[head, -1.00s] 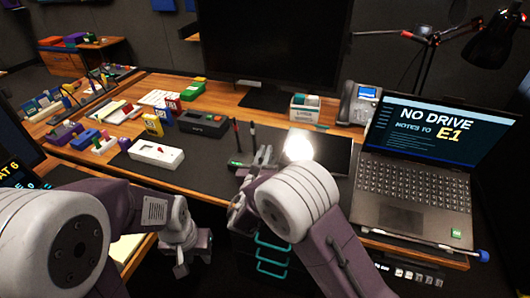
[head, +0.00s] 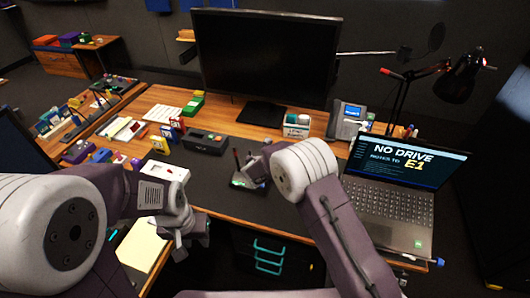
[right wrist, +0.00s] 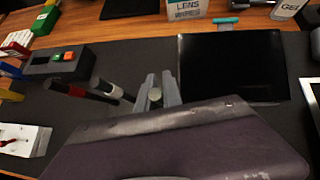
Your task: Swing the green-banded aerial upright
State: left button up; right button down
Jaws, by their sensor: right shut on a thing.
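My right gripper (head: 250,174) is low over the dark desk mat, partly hidden by its own arm. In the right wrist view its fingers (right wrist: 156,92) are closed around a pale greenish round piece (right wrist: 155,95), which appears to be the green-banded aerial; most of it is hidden. A little green shows beside the gripper in the head view. Two dark rods stand to its left in the wrist view, one with a red band (right wrist: 76,91) and one with a pale band (right wrist: 109,89). My left gripper (head: 180,243) hangs in front of the desk, its finger gap unclear.
The open laptop (head: 385,210) is at the right, the monitor (head: 265,60) behind. A flat black panel (right wrist: 228,68) lies right of my right gripper in the wrist view. A white switch box (head: 165,175) and a dark button box (head: 205,142) are at the left.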

jog(key=shift+w+d+r+g+p, duration=0.1)
jog(key=shift+w+r+g+p, duration=0.25)
jog(key=shift+p, duration=0.4)
pick_arm(q)
notch_tip(320, 180, up, 3)
jog(key=shift+w+r+p, duration=0.15)
jog(key=shift+r+p, duration=0.05)
jog(key=shift+p, duration=0.15)
pick_arm(e)
jog(key=shift+f, duration=0.35)
jog(key=c, duration=1.5)
grip_release()
jog(key=shift+w, duration=0.1)
pick_arm(q)
jog(key=shift+f+b, duration=0.4)
pick_arm(e)
jog(key=v, duration=0.9)
jog(key=shift+d, duration=0.1)
